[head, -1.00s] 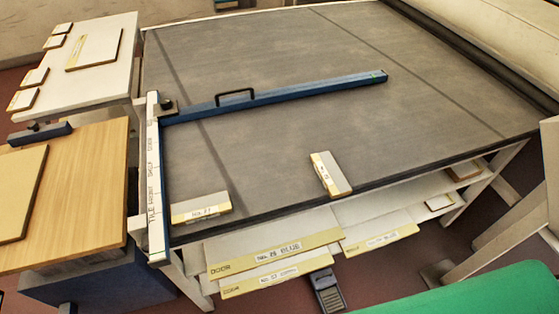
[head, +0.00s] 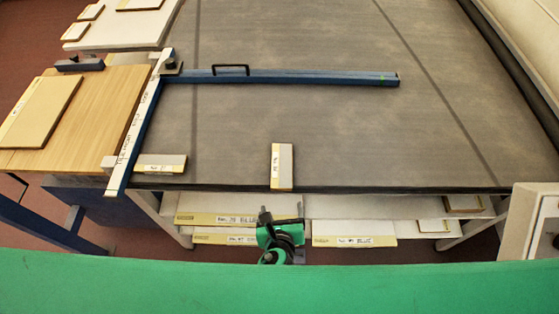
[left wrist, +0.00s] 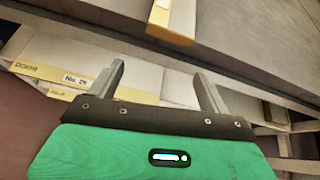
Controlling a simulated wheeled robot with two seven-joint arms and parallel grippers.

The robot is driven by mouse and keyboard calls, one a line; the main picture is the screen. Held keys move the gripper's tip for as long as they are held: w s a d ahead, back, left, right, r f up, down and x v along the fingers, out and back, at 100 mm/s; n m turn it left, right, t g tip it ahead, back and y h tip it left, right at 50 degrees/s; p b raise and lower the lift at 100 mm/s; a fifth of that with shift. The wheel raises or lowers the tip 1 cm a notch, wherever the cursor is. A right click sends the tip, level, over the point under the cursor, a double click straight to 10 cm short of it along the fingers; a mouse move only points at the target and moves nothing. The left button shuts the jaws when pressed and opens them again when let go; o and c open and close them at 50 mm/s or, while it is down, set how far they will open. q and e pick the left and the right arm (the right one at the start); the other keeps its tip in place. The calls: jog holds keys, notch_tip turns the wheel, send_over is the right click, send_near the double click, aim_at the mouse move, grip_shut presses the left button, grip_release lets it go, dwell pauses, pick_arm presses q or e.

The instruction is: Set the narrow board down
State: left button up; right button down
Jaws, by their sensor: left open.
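A narrow pale board with a yellow labelled edge (head: 282,165) lies on the grey belt (head: 350,135) at its front edge, end towards me. A second small labelled board (head: 162,164) lies at the belt's front left corner. My left gripper (head: 283,212) is open and empty, just in front of the belt edge and below the narrow board. In the left wrist view its two fingers (left wrist: 161,74) stand apart with nothing between them, and a board end (left wrist: 170,28) shows beyond them at the top. My right gripper is not in view.
A blue bar with a black handle (head: 285,78) lies across the belt, joined to a white-topped rule (head: 135,135). Labelled door boards (head: 237,219) lie on the shelf under the belt. A wooden table (head: 100,115) with a board stands left. The belt's right side is clear.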

pick_arm(q)
jog(key=m+t, duration=0.1)
jog(key=m, duration=0.1)
send_near(282, 167)
jog(key=p+x, duration=0.2)
jog(key=x, duration=0.1)
jog(key=shift+w+d, duration=0.15)
jog(key=shift+w, duration=0.15)
jog(key=p+x, duration=0.1)
jog(key=x, duration=0.4)
jog(key=shift+p, duration=0.4)
jog(key=shift+w+f, duration=0.2)
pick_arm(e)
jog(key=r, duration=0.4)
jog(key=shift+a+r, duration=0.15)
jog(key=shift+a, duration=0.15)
pick_arm(q)
jog(key=c, duration=1.1)
jog(key=shift+c, duration=0.3)
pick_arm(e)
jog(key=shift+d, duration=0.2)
pick_arm(q)
jog(key=shift+r, duration=0.15)
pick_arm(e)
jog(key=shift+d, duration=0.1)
